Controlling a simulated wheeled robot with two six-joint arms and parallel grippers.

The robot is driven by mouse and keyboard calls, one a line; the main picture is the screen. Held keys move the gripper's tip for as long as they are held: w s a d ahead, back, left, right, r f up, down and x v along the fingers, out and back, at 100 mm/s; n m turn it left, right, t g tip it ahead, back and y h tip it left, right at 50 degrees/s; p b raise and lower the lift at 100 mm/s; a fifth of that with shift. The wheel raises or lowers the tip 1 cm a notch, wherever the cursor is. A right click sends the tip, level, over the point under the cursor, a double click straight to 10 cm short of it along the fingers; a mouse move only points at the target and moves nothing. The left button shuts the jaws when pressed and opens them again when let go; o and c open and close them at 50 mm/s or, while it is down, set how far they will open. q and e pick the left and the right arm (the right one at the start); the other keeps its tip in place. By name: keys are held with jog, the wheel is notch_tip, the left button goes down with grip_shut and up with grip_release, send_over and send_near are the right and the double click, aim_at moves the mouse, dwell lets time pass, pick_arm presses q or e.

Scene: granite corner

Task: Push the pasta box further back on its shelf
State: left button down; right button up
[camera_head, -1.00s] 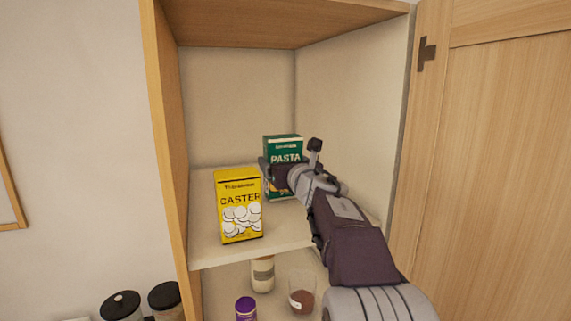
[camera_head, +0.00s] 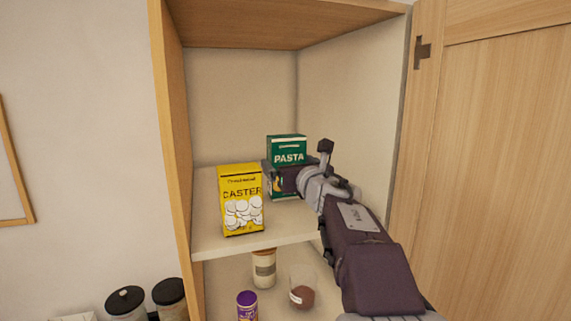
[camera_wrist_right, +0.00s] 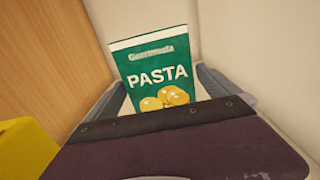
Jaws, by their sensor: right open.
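The green pasta box (camera_head: 287,148) stands upright on the cupboard's upper shelf (camera_head: 215,241), behind and to the right of the yellow caster box (camera_head: 240,200). My right gripper (camera_head: 275,178) is in front of the pasta box, and its arm comes in from the lower right. In the right wrist view the pasta box (camera_wrist_right: 155,72) faces the camera just beyond my gripper's dark body, which hides the box's lower part. The right gripper is open. I cannot tell whether it touches the box. My left gripper is not in view.
The yellow box stands close to the left of my right gripper and also shows in the wrist view (camera_wrist_right: 22,148). An open wooden door (camera_head: 490,150) is at the right.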

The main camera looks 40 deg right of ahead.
jog(key=v, duration=0.5)
jog(key=shift+a+b, duration=0.1)
jog(key=shift+b, duration=0.2)
jog(key=shift+f, duration=0.1)
